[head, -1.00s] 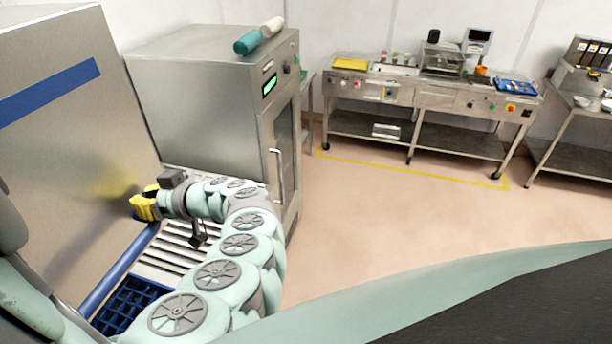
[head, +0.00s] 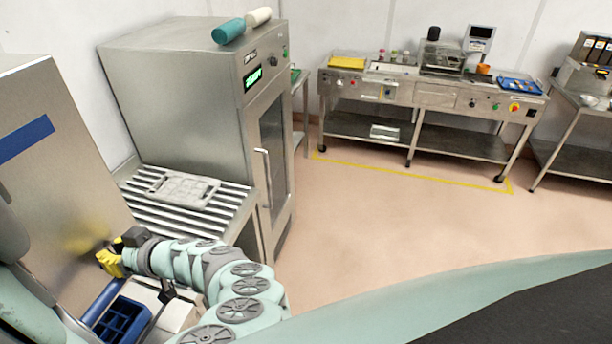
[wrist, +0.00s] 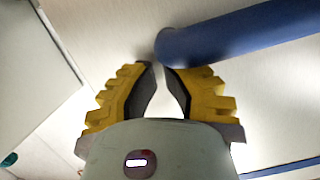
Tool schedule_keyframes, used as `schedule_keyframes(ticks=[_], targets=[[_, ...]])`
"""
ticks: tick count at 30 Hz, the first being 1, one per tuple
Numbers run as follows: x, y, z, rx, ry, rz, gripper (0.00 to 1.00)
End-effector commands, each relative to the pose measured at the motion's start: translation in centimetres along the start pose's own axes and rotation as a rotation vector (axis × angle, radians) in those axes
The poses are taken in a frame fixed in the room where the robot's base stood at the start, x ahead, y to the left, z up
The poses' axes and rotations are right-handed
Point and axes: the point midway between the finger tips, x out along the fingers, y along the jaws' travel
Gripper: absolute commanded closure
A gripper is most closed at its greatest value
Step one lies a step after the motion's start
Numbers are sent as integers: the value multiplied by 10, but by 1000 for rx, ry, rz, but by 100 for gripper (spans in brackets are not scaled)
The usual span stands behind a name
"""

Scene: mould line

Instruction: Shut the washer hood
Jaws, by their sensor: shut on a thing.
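The washer hood (head: 60,185) is a large steel cover with a blue stripe, at the left of the head view. A blue bar handle (head: 101,302) runs along its lower edge; it also shows in the wrist view (wrist: 240,33). The hood's lower edge hangs above a blue compartmented rack (head: 122,322), which still shows under it. My gripper (head: 106,260), with yellow-backed fingers, is at the far end of the bar. In the wrist view my gripper (wrist: 161,80) is closed onto the bar's end, with the exact contact partly hidden.
A roller conveyor (head: 225,205) holding a pale moulded plate (head: 183,188) lies behind the washer. A steel cabinet (head: 180,95) with a closed glass door stands beyond it. A workbench (head: 432,95) is at the back, and open floor (head: 400,215) lies to the right.

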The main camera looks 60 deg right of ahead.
Motion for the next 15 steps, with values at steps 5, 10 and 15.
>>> schedule_keyframes(ticks=[5,10,15], targets=[[18,10,76,-3,-12,10,100],[31,18,128,-2,-12,7,100],[43,29,178,-2,-13,8,100]])
